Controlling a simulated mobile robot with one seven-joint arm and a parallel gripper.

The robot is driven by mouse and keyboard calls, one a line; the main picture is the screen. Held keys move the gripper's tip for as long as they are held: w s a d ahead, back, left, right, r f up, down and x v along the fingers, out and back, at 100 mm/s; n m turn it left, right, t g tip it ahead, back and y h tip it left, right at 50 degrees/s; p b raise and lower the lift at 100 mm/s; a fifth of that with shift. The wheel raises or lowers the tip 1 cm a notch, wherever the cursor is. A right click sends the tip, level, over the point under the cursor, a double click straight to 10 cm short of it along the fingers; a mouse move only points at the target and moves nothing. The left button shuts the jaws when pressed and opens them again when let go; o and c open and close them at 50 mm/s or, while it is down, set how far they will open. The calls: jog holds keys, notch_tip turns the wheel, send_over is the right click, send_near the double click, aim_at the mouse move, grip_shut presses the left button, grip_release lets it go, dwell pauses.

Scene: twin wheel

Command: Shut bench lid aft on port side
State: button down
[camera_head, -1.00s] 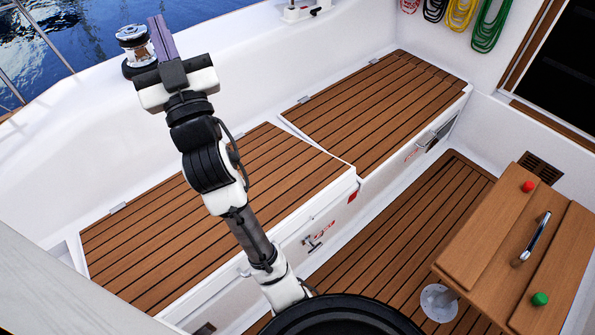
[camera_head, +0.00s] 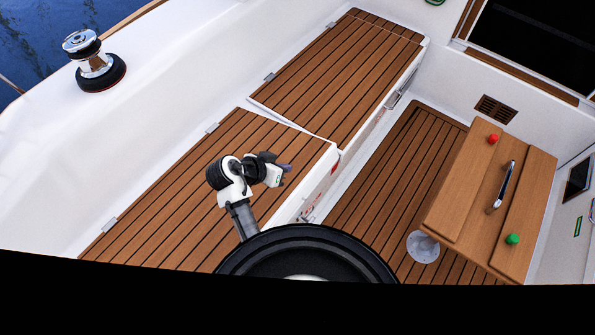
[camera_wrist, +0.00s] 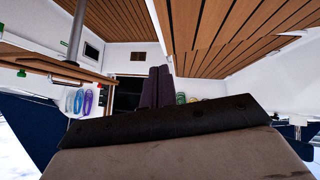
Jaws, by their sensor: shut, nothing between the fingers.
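The aft bench lid (camera_head: 180,205) on the port side is the nearer slatted teak panel with a white rim. It lies down or nearly down; I cannot tell whether its front edge is fully flush. A narrow white strip separates it from the forward bench lid (camera_head: 340,85), which also lies low. My gripper (camera_head: 287,169) is folded in above the aft lid's front part, apart from it as far as I can tell. Its two purple fingers (camera_wrist: 158,88) are together and empty in the wrist view. My arm hides part of the aft lid's front edge.
A winch (camera_head: 95,62) stands on the coaming at left. A wooden table (camera_head: 480,200) with a handle and red and green knobs stands at right. Open slatted floor (camera_head: 385,190) lies between benches and table.

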jog(key=p+x, duration=0.1)
jog(key=x, duration=0.6)
jog(key=shift+w+d+f, duration=0.1)
jog(key=shift+w, duration=0.05)
jog(key=f, duration=0.2)
jog(key=shift+d+f+p, duration=0.25)
jog(key=shift+d+p, duration=0.05)
jog(key=shift+p, duration=0.1)
jog(key=shift+d+f, duration=0.15)
jog(key=shift+f, duration=0.65)
jog(key=shift+f, duration=0.1)
notch_tip(320, 180, down, 12)
jog(key=s+d+y+b, duration=0.1)
jog(key=b, duration=0.7)
jog(key=shift+s+d+m+t, duration=0.3)
jog(key=shift+d, duration=0.1)
jog(key=shift+r, duration=0.3)
